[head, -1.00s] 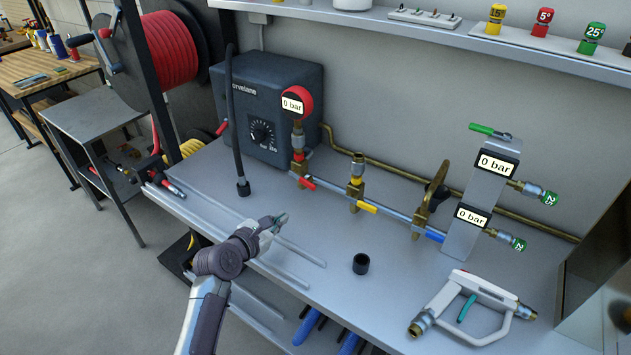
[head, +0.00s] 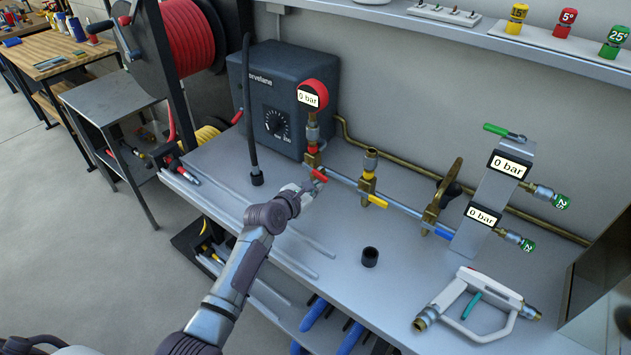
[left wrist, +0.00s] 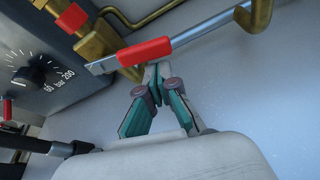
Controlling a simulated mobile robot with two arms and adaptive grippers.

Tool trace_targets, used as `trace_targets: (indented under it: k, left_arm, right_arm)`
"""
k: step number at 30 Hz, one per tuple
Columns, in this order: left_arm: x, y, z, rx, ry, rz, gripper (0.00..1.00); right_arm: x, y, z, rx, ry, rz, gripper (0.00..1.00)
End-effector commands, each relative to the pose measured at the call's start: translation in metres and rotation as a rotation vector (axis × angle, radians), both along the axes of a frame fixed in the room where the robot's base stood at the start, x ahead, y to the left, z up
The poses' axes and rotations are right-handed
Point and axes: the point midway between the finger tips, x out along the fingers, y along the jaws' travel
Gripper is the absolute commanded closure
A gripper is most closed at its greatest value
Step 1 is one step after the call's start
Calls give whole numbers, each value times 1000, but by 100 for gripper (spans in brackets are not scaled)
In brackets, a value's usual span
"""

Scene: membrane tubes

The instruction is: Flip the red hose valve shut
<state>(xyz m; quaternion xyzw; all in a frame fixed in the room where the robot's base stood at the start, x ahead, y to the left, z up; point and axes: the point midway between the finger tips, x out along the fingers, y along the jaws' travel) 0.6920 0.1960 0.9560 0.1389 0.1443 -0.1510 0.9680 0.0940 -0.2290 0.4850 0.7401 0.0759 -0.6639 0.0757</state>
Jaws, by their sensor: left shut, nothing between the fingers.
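The red valve lever (head: 319,175) sits on the brass fitting under the red-rimmed gauge (head: 312,95), which reads 0 bar. In the left wrist view its red sleeve (left wrist: 145,52) lies roughly in line with the grey pipe, just beyond my fingertips. My left gripper (head: 307,188) is shut and empty, just in front of the lever. In the left wrist view its teal-sided fingers (left wrist: 157,72) meet at the tips close below the red sleeve; I cannot tell whether they touch it. My right gripper is not in view.
The dark pump box (head: 285,100) stands behind left. Yellow (head: 377,201) and blue (head: 443,234) levers follow along the pipe to the right. A black upright hose (head: 252,120), a black cup (head: 370,257) and a white spray handle (head: 470,300) are on the bench.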

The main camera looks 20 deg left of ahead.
Motion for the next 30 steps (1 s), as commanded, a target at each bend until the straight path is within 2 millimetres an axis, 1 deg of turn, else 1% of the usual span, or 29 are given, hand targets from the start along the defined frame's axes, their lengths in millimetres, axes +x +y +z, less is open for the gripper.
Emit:
trace_targets:
  k: [1,3,8,13,16,19,22,25,30]
  left_arm:
    - [-1,-1,4,1,0,0,100]
    - [-1,-1,6,-1,0,0,100]
    - [-1,-1,5,-1,0,0,100]
    - [-1,-1,6,-3,1,0,100]
    - [-1,-2,11,-40,15,2,100]
    - [-2,-5,19,-119,44,2,100]
    - [-2,-6,22,-189,69,2,100]
    - [-3,-7,22,-233,83,0,100]
    - [-3,-7,20,-244,87,0,100]
  right_arm:
    - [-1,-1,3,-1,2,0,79]
    - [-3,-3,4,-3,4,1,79]
    - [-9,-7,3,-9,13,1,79]
    - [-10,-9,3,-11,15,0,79]
    - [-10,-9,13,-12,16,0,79]
    - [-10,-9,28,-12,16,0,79]
    - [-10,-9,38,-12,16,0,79]
    - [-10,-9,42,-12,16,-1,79]
    - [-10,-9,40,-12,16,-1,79]
